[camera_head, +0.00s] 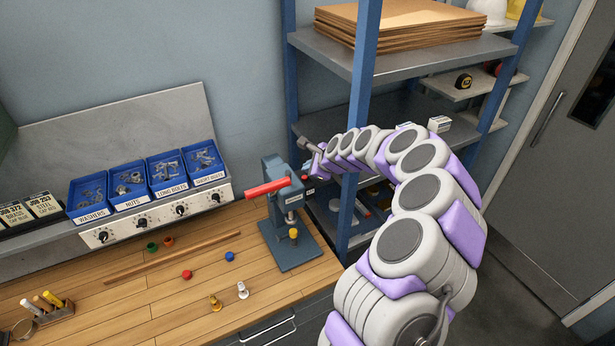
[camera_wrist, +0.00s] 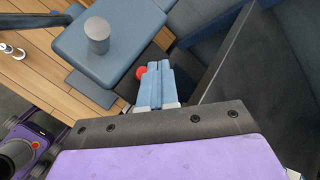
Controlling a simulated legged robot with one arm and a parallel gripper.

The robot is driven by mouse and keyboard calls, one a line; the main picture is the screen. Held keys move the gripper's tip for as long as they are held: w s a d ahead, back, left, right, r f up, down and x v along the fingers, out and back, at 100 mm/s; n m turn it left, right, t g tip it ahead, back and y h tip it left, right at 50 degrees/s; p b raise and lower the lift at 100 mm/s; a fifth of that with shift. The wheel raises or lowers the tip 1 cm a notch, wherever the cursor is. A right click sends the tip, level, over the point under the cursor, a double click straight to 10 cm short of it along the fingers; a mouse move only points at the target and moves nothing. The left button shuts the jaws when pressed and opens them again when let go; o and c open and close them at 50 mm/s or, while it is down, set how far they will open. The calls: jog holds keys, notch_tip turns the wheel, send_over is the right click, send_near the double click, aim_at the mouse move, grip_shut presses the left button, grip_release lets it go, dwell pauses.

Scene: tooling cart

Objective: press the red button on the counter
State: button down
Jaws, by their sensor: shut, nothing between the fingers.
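A small round red button (camera_head: 187,274) sits on the wooden counter (camera_head: 160,311), left of the grey-blue lever press (camera_head: 287,245). A similar blue one (camera_head: 230,256) is to its right. My gripper (camera_head: 312,166) is raised behind and right of the press, well away from that red button. In the wrist view my gripper (camera_wrist: 154,66) has its light-blue fingers together and empty. A round red part (camera_wrist: 142,72) shows just left of the fingertips, by the press body (camera_wrist: 112,45); I cannot tell what it is or whether they touch.
The press has a red lever (camera_head: 267,188). Blue parts bins (camera_head: 127,199) stand above a knob panel at the back. A blue-framed shelf rack (camera_head: 364,60) is close to my arm. Small pegs (camera_head: 243,290) stand at the counter's front. The counter around the red button is mostly clear.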

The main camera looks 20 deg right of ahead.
jog(key=shift+a+r, duration=0.15)
jog(key=shift+a, duration=1)
jog(key=shift+d, duration=1)
jog(key=shift+a, duration=0.8)
jog(key=shift+d+f, duration=0.25)
jog(key=shift+d, duration=0.25)
jog(key=shift+d+f, duration=0.25)
jog(key=shift+d, duration=0.2)
jog(key=shift+a, duration=0.45)
